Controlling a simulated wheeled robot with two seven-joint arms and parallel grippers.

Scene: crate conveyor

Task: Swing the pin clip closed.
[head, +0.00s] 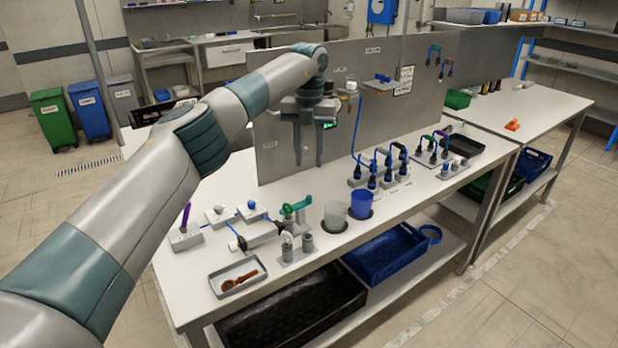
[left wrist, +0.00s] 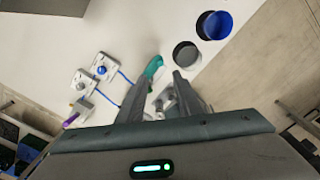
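My left gripper (head: 309,160) is open and empty, fingers pointing down, high above the table behind the fixtures. Its fingers also show in the left wrist view (left wrist: 164,84). Below is a grey fixture with a green handle (head: 296,206); the green handle also shows in the left wrist view (left wrist: 154,67), beside a fingertip. A metal block with upright posts (head: 297,248) stands in front of it. A small block with a purple lever (head: 186,216) stands at the left, the lever tilted up. I cannot tell for sure which part is the pin clip. My right gripper is not in view.
A clear cup (head: 334,216) and a blue cup (head: 361,204) stand right of the fixtures. A tray with a brown part (head: 238,276) lies at the front left. Blue cables and connectors (head: 372,170) stand farther right. A grey panel (head: 270,140) rises behind.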

